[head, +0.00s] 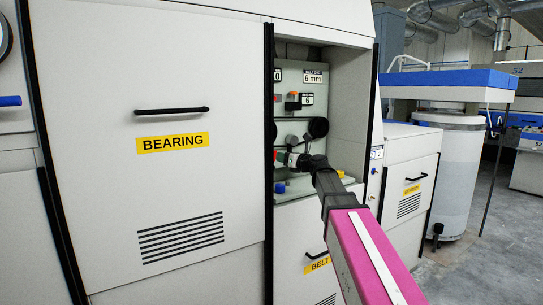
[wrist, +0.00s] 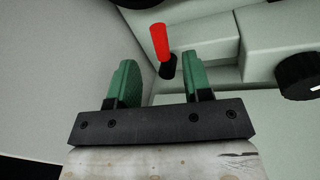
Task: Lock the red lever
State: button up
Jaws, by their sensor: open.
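The red lever (wrist: 160,42) has a red grip on a short black base and stands slightly tilted on a grey-green surface in the wrist view. My gripper (wrist: 160,72) is open, with one green finger on each side of the lever's line. The lever shows between and just beyond the fingertips, and I see no contact. In the head view my gripper (head: 282,157) reaches into the open machine bay.
A black knob (wrist: 300,78) sits right of the lever in the wrist view. In the head view, a round black knob (head: 318,127) is above my gripper. The bay's side wall (head: 350,110) is close on the right, and the BEARING door (head: 180,200) is shut on the left.

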jog(key=x, duration=0.8)
jog(key=shift+w+a, duration=0.2)
jog(key=shift+c, duration=0.3)
